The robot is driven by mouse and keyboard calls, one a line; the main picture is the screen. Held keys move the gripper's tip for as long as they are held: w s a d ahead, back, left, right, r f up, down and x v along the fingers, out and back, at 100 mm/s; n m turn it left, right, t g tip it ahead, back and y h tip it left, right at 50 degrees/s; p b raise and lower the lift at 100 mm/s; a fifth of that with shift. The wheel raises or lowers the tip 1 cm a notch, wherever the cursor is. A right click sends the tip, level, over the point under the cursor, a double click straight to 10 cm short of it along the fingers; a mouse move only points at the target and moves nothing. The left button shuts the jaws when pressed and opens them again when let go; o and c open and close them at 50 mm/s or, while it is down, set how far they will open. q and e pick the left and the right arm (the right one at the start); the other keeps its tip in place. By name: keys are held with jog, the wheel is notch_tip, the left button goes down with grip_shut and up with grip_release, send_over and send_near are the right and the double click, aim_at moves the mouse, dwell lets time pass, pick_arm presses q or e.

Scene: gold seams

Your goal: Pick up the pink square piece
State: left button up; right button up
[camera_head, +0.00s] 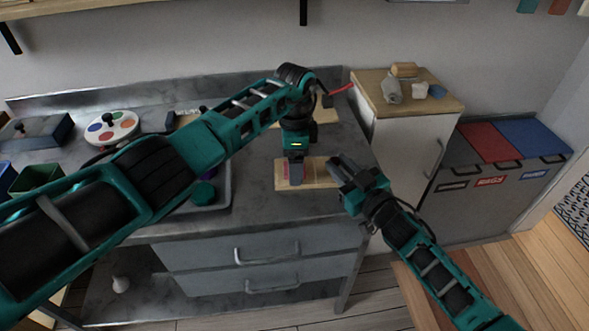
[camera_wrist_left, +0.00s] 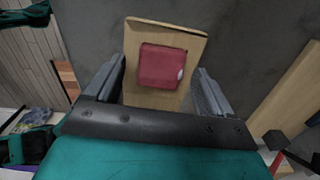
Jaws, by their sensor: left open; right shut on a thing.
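The pink square piece (camera_wrist_left: 161,66) lies flat on a light wooden board (camera_wrist_left: 150,98) in the left wrist view. It has a small pale spot near its right edge. My left gripper (camera_wrist_left: 161,85) is open, with one finger on either side of the board and piece. In the head view my left gripper (camera_head: 295,183) points down over the wooden board (camera_head: 322,176) and mostly hides the piece. My right gripper (camera_head: 335,163) is at the board's right end and appears shut on it; the exact contact is hard to see.
A second wooden board (camera_head: 322,115) lies behind on the grey counter (camera_head: 255,195). A red stick (camera_head: 342,88) is near the left wrist. A sink basin, a round colour palette (camera_head: 111,127) and a green bin (camera_head: 36,177) are at left. A white cabinet (camera_head: 408,140) stands at right.

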pick_arm(q)
jog(key=shift+f, duration=0.4)
jog(key=shift+s+a+f, duration=0.1)
jog(key=shift+a+f, duration=0.05)
jog(key=c, duration=1.2)
pick_arm(e)
jog(key=shift+s+r, duration=0.1)
jog(key=shift+r, duration=0.1)
pick_arm(q)
jog(key=shift+r, duration=8.2)
pick_arm(e)
jog(key=shift+f, duration=0.3)
pick_arm(q)
jog(key=shift+d, duration=0.2)
pick_arm(e)
jog(key=o, duration=0.9)
